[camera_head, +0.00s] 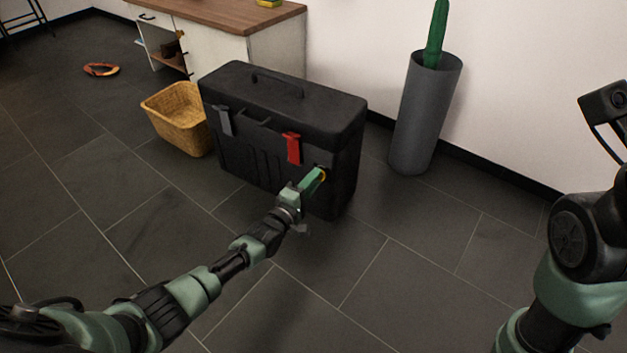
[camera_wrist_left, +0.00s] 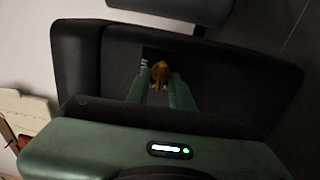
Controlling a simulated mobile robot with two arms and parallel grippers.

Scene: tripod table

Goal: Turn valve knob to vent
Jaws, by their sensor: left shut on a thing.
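A black case (camera_head: 287,105) with a red latch (camera_head: 292,148) stands on the floor in the middle of the head view. A small yellow-orange valve knob (camera_wrist_left: 160,76) sits on a dark plate on the case's face in the left wrist view. In the head view only a bit of the knob (camera_head: 323,176) shows past the fingers. My left gripper (camera_head: 316,180) reaches the case's front at lower right, and its green fingers (camera_wrist_left: 162,88) are shut on the knob, one on each side. The fingers partly hide the knob. My right arm shows at the right edge, its gripper out of view.
A wicker basket (camera_head: 176,116) stands left of the case. A grey cylinder (camera_head: 424,115) holding a green object (camera_head: 436,35) stands to the right by the wall. A wood-topped cabinet (camera_head: 225,30) is behind. The floor in front is clear.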

